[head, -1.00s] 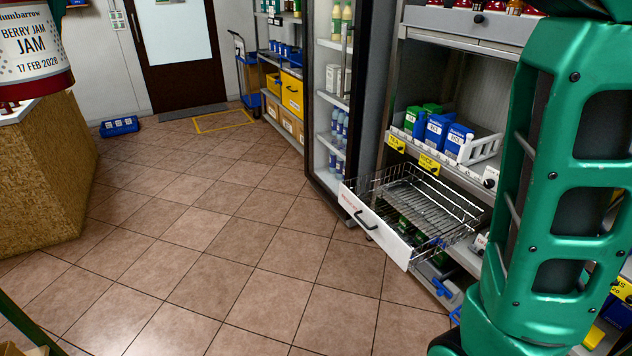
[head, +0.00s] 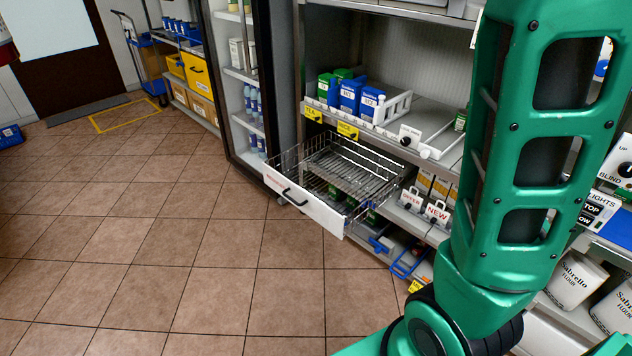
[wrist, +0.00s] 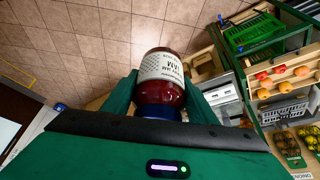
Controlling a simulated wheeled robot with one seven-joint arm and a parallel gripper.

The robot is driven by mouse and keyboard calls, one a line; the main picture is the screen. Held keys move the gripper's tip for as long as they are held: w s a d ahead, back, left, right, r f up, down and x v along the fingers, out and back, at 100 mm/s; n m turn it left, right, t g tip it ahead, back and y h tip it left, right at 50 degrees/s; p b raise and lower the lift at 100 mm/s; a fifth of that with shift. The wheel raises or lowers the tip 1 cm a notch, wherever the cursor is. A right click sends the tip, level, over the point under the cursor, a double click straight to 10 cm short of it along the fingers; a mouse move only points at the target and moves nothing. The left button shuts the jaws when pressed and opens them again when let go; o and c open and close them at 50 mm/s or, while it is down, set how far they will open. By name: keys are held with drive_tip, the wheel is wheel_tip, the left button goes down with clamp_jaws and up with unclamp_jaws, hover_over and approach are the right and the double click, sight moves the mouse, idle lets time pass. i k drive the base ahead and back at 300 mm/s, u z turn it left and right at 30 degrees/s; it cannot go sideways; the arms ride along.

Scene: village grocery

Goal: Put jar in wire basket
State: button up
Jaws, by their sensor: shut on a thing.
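The wire basket (head: 350,165) is a pulled-out wire drawer with a white front panel, in the middle of the head view. It sits low in the shelving and looks empty. The jam jar (wrist: 160,70) has a white label and dark red contents. In the wrist view it is between the two green fingers of my gripper (wrist: 162,92), which is shut on it. In the head view only a sliver at the upper left edge may be the jar. My gripper is not seen in the head view, and the basket is not seen in the wrist view.
Blue and green boxes (head: 350,95) stand on the shelf above the basket. A glass-door fridge (head: 240,90) is left of it. Tiled floor (head: 150,220) in front is clear. Produce crates (wrist: 255,35) show at the right of the wrist view.

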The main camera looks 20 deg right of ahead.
sight(317, 195)
drive_tip(key=z, duration=0.05)
drive_tip(key=i, duration=1)
drive_tip(key=u, duration=0.05)
